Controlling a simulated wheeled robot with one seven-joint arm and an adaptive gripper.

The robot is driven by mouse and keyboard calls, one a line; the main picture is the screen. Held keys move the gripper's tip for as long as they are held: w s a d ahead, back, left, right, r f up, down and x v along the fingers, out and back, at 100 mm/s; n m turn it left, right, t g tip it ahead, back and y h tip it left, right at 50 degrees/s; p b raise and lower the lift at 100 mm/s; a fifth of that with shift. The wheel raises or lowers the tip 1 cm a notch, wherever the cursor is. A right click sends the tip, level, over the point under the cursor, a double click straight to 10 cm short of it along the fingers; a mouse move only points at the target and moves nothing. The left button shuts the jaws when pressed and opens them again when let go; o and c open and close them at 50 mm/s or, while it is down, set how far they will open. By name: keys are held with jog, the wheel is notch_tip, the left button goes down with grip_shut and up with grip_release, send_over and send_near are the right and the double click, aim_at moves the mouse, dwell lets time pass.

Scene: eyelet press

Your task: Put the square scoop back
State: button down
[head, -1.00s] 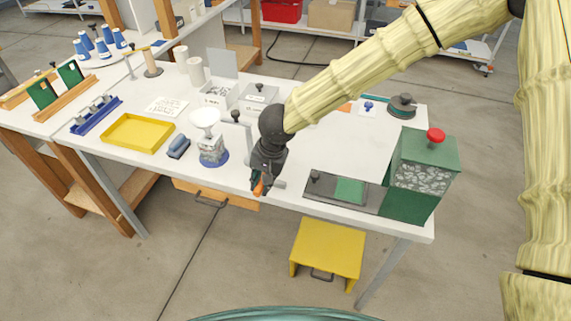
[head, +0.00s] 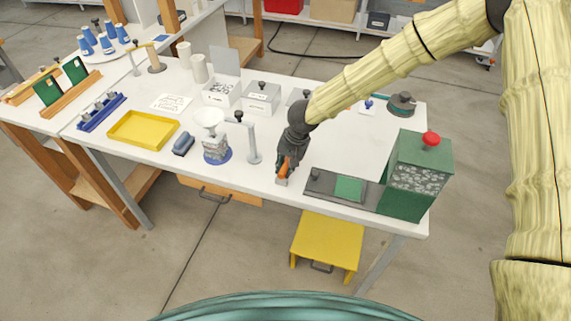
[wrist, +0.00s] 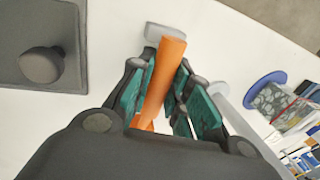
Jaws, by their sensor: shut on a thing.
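The square scoop has an orange handle and a pale grey head. My gripper (head: 285,170) is shut on the orange handle (head: 288,165), near the table's front edge, left of the green press. In the wrist view the handle (wrist: 166,68) runs between the teal finger pads, and the grey scoop head (wrist: 165,32) sticks out past the fingertips. The head hangs low over the white tabletop; I cannot tell if it touches. Behind it stand two labelled bins, one with an open top and grey contents (head: 221,91) and one with a black-knobbed lid (head: 261,97).
A grey post with a black knob (head: 253,140) stands just left of my gripper. Left of it are a funnel-topped device (head: 215,148), a blue-grey block (head: 183,143) and a yellow tray (head: 143,130). The green press (head: 415,175) with its dark base plate is to the right.

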jog(key=shift+f, duration=0.25)
jog(key=c, duration=1.3)
grip_release()
jog(key=shift+f, duration=0.1)
jog(key=shift+c, duration=0.2)
jog(key=b+v, duration=0.2)
jog(key=v, duration=1)
